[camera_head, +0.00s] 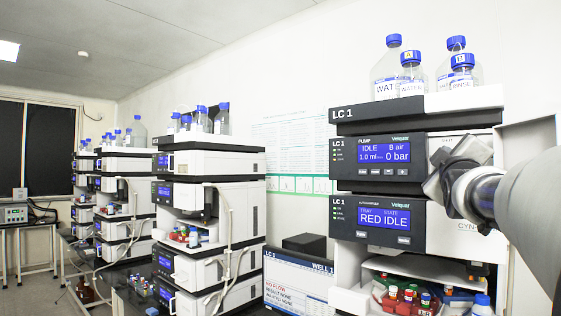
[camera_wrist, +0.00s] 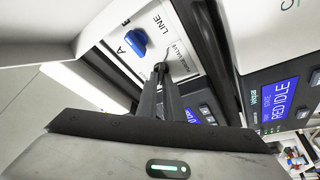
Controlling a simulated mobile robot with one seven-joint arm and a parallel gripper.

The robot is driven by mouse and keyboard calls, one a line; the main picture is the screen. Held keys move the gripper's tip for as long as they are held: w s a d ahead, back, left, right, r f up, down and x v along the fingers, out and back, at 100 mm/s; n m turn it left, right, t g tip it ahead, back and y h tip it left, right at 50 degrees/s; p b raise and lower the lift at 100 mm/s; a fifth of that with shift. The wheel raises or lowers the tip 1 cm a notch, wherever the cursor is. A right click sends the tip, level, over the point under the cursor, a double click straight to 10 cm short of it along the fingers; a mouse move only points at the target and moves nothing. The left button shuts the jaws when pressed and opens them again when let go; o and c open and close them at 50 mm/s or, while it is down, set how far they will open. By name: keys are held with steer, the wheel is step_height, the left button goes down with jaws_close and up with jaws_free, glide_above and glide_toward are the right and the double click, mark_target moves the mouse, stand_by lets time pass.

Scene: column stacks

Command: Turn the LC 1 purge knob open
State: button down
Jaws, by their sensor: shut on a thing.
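The LC 1 stack stands at the right in the head view, with its pump module (camera_head: 376,160) showing "IDLE", "B air" and "0 bar". My gripper, in the wrist view (camera_wrist: 162,72), reaches the pump's white valve panel (camera_wrist: 115,58). Its narrow fingers are shut on the small grey purge knob (camera_wrist: 161,66) beside the "VALVE" lettering. The fingers hide most of the knob, so its angle cannot be told. In the head view my gripper covers the valve area.
Below the pump is the autosampler (camera_head: 380,219), its screen reading "RED IDLE". Blue-capped bottles (camera_head: 390,68) stand in the tray on top. An open white door (camera_head: 528,150) borders my arm on the right. Other stacks (camera_head: 210,190) stand left.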

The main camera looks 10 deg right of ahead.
steer(key=n+p, duration=0.1)
steer(key=n+y+p, duration=0.1)
steer(key=n, duration=0.1)
steer(key=shift+r, duration=0.35)
steer(key=n+p, duration=0.2)
steer(key=shift+r+y+p, duration=0.1)
steer(key=shift+y+p, duration=0.3)
steer(key=n+g+p, duration=0.1)
steer(key=n+p, duration=0.1)
steer(key=p, duration=0.1)
steer(key=shift+y, duration=0.4)
steer(key=shift+d+f+n+g+p, duration=0.1)
steer(key=shift+f+n+g+p, duration=0.15)
steer(key=shift+n+p, duration=0.7)
steer(key=c, duration=1.9)
jaws_free()
steer(key=shift+c, duration=0.2)
steer(key=shift+o, duration=0.2)
steer(key=shift+f, duration=0.15)
